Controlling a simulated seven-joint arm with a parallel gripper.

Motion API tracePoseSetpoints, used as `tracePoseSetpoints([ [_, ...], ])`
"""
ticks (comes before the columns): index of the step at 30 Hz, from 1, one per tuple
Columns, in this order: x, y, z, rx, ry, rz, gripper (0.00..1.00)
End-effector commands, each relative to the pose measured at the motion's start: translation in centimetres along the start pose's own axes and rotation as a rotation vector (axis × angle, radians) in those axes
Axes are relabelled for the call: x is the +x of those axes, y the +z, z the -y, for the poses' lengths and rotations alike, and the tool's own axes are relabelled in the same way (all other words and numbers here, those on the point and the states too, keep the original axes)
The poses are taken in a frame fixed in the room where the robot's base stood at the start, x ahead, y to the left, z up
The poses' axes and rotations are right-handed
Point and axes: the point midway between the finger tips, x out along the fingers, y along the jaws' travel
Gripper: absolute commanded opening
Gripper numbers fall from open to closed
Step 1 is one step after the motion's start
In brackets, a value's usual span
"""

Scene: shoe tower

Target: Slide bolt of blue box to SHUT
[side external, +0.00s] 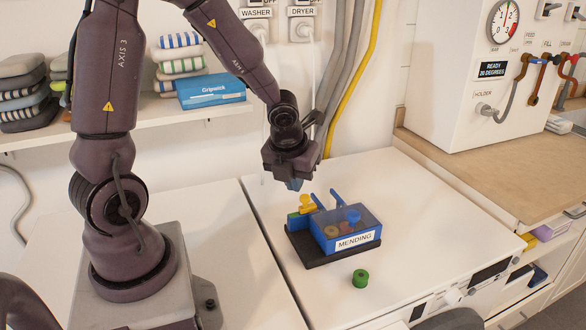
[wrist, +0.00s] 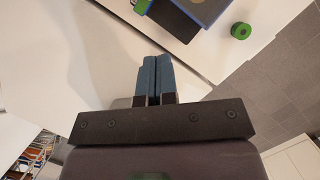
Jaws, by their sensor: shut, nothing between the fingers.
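The blue box (side external: 345,235) labelled MENDING sits on a black base (side external: 304,253) on the white worktop in the side view. Its lid looks clear, with coloured round items inside. A yellow knob (side external: 306,202) stands at its left end beside green and yellow parts; I cannot tell for sure which part is the bolt or where it is set. Blue uprights rise at its back. My gripper (side external: 294,184) is shut and empty, above and behind the box's left end, apart from it. In the wrist view, the blue fingers (wrist: 152,62) are together, and the box (wrist: 200,8) is cut off at the top.
A green spool (side external: 360,278) lies on the worktop in front of the box. The white worktop (side external: 420,210) is clear to the right. Cables hang on the wall behind. A white panel with a gauge (side external: 503,22) stands at the back right.

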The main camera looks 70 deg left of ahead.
Motion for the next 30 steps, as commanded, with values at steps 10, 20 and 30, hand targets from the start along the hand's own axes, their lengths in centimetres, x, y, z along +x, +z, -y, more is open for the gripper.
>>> tracePoseSetpoints([
  [10, -3.4, -0.6, -0.3, 0.003, 0.001, 0.001, 0.00],
  [20, -2.1, -1.4, -0.9, 0.000, 0.003, -0.004, 0.00],
  [30, 3.4, -1.4, -0.8, 0.002, 0.001, -0.004, 0.00],
])
